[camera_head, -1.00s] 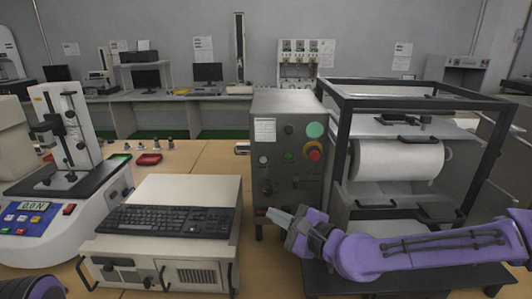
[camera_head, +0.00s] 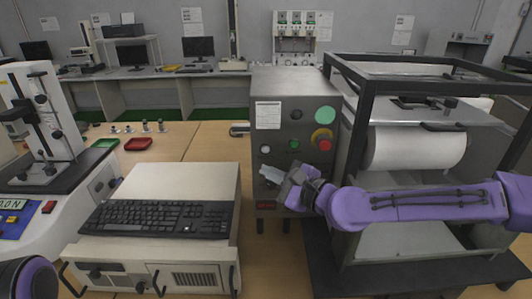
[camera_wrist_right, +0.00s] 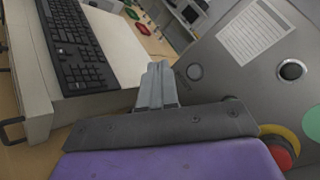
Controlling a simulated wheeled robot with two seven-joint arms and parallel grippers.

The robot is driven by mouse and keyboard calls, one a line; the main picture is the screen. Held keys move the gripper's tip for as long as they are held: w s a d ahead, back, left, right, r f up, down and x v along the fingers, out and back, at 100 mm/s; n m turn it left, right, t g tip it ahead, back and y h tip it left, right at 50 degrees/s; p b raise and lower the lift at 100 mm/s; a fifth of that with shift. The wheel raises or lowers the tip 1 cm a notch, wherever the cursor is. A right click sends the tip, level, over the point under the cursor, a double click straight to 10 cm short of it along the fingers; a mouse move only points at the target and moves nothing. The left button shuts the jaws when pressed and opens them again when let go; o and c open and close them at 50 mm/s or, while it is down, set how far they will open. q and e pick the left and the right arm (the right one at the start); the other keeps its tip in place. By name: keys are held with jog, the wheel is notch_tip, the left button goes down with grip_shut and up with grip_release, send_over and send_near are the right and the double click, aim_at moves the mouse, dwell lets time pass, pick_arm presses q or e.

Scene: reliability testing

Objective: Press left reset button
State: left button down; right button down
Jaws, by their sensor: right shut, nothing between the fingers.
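A grey control box (camera_head: 292,95) stands in the middle of the table. Its front has a small white button (camera_head: 265,150) at the left, a green button (camera_head: 294,145), a red mushroom button (camera_head: 325,145) on a yellow collar, a large green disc (camera_head: 326,115) and a dark round fitting (camera_head: 295,115). No reset label can be read. My right gripper (camera_head: 268,173) is shut and empty in front of the panel, just below the white button. My left gripper is out of view.
A keyboard (camera_head: 155,215) lies on a beige case (camera_head: 190,180) left of the box. A black-framed machine with a white roll (camera_head: 415,150) stands at the right. A white tester (camera_head: 30,190) stands at the far left, near red (camera_head: 139,144) and green (camera_head: 105,143) trays.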

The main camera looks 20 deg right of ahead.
aim_at(266, 150)
jog(key=w, duration=0.2)
jog(key=w+d+b, duration=0.1)
jog(key=w+b, duration=0.1)
jog(key=w, duration=0.1)
jog(key=shift+w+d+r, duration=0.1)
jog(key=shift+w+d, duration=0.15)
jog(key=shift+w, duration=0.1)
jog(key=shift+w, duration=0.15)
dwell(1.6)
jog(key=shift+w+d+b, duration=0.1)
jog(key=shift+w+b, duration=0.25)
jog(key=shift+b, duration=0.05)
jog(key=shift+w+d, duration=0.15)
jog(key=shift+w, duration=0.25)
dwell(0.5)
jog(key=shift+s, duration=0.1)
jog(key=shift+s+a, duration=0.25)
jog(key=shift+s, duration=0.5)
